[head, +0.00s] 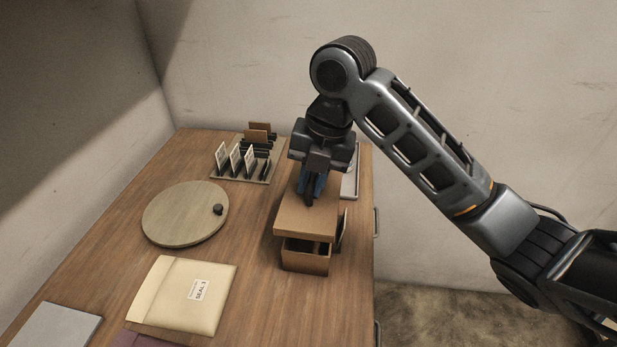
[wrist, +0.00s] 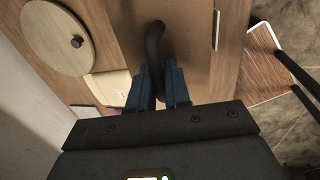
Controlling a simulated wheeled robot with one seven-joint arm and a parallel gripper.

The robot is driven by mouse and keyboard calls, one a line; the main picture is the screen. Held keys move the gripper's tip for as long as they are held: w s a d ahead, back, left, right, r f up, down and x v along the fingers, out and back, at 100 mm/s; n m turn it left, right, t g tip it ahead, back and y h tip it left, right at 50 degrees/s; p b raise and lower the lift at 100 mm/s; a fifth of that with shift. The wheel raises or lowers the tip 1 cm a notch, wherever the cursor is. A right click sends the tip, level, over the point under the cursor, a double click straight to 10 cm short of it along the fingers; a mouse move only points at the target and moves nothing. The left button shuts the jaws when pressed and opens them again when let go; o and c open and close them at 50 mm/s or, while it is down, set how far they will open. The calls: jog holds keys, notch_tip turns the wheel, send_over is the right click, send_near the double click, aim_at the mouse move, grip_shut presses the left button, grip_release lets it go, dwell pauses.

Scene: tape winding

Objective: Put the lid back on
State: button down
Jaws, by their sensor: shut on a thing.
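A brown lid (head: 305,221) with a dark curved handle hangs over a small brown box (head: 305,263) at the table's right side. The box's dark inside shows under the lid's near edge, so the lid is not flush there. My gripper (head: 312,192), with blue fingers pointing down, is shut on the lid's handle. In the wrist view the handle (wrist: 154,42) stands between the fingertips (wrist: 157,80), above the flat brown lid (wrist: 190,45). The lid hides the rear of the box, and I cannot tell whether they touch there.
A round wooden disc (head: 180,215) with a black knob (head: 218,209) lies left of the box. A cream envelope (head: 190,300) lies at the front. A rack with upright cards (head: 236,160) stands behind. A pale tray (head: 351,180) is at the right rear, near the table edge.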

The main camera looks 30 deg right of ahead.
aim_at(312, 206)
jog(key=shift+f+b, duration=2.3)
jog(key=shift+f, duration=1.05)
jog(key=c, duration=1)
grip_release()
jog(key=shift+s+d+r, duration=0.15)
jog(key=shift+d+r, duration=0.1)
jog(key=shift+r, duration=1.05)
jog(key=shift+s+d+r, duration=0.15)
jog(key=shift+d+r, duration=0.05)
jog(key=shift+r, duration=1.1)
jog(key=shift+s+d+r, duration=0.15)
jog(key=shift+d+r, duration=0.1)
jog(key=shift+r, duration=1.05)
